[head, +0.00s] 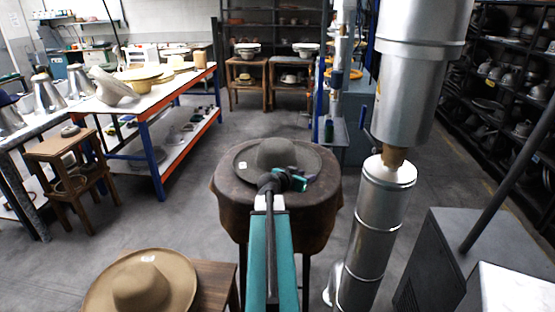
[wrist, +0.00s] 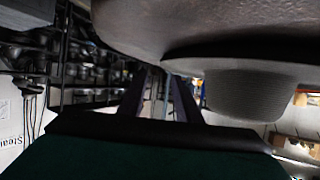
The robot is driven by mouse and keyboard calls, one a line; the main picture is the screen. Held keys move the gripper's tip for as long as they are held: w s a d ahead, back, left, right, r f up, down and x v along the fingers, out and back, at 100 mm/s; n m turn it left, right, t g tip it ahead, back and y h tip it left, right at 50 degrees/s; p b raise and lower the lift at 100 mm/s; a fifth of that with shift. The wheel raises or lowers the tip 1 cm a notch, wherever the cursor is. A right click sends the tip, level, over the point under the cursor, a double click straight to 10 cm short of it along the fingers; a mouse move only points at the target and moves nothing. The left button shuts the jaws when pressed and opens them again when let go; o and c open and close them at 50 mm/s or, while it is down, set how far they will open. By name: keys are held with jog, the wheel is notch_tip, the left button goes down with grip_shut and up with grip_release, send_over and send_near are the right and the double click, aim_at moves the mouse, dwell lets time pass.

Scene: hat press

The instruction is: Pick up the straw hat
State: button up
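A grey-olive brimmed hat (head: 262,160) lies crown up on a round stand with a brown leather-like cover (head: 236,205). A small white label is on its brim. In the wrist view, which is upside down, the hat's finely ribbed crown (wrist: 250,92) hangs right of my fingers. My teal arm reaches forward to the stand, and my gripper (head: 292,180) is at the hat's near right side, partly covering it. In the wrist view my gripper (wrist: 161,75) shows two dark fingers apart, with nothing visible between them. I cannot tell whether they touch the brim.
A tan hat (head: 142,287) lies on a wooden table (head: 217,285) at the front left. A large metal press column (head: 375,225) stands close right of the stand. A grey cabinet (head: 440,265) is at the right. A white-topped workbench (head: 150,92) stands at the left. The floor between is clear.

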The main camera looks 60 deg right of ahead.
aim_at(315, 173)
jog(key=shift+x, duration=1.1)
jog(key=shift+r+p+x, duration=0.2)
jog(key=shift+p+x, duration=1.15)
jog(key=shift+x, duration=0.15)
jog(key=shift+p+x, duration=0.35)
jog(key=shift+x, duration=0.85)
jog(key=shift+a+f, duration=0.1)
jog(key=shift+c, duration=0.4)
grip_shut()
